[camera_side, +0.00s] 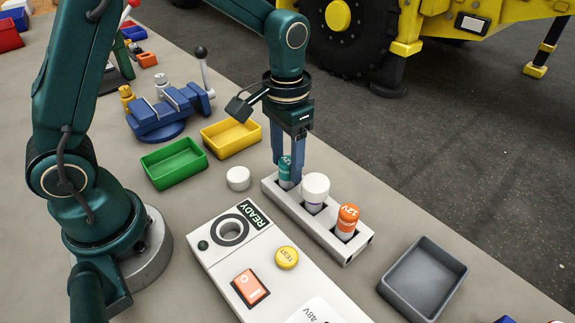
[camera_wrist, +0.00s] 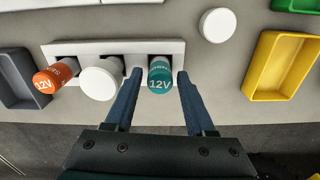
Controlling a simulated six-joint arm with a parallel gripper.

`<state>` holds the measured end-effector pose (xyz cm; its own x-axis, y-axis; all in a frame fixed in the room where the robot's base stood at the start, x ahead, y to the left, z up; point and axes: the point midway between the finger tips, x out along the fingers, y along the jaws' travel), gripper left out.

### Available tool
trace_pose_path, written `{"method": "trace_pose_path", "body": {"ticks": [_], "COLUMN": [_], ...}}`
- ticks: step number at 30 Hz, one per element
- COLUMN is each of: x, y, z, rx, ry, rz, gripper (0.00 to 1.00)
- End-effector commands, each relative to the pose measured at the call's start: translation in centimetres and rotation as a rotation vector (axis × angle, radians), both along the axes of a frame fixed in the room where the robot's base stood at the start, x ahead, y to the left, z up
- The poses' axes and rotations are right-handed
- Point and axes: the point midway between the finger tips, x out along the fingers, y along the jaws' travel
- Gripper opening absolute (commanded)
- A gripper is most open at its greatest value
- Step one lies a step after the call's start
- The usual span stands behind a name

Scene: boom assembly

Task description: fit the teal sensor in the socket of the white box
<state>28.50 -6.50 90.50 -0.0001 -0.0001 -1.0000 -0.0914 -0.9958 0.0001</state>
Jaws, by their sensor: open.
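The teal sensor (camera_side: 285,170) stands in the far-left slot of a white rack (camera_side: 331,234). The white box (camera_side: 226,266) lies in front of the rack. Its round grey-ringed socket (camera_side: 230,230) is empty, beside a "READY" label.
The rack also holds a white-capped sensor (camera_side: 315,190) and an orange one (camera_side: 347,220). A white round cap (camera_side: 238,178) lies left of the rack. Green (camera_side: 174,163), yellow (camera_side: 231,137) and grey (camera_side: 423,279) trays stand around. A blue vise (camera_side: 160,119) is behind.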

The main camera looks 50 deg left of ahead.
Motion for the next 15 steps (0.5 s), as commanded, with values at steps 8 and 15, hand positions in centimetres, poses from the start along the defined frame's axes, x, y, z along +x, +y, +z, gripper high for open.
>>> {"method": "trace_pose_path", "body": {"ticks": [8, 15], "x": [0.0, 0.1], "y": [0.0, 0.0], "z": [0.0, 1.2], "rx": [0.0, 0.0], "ry": [-0.001, -0.003], "rz": [0.0, 0.0], "gripper": [0.0, 0.0]}}
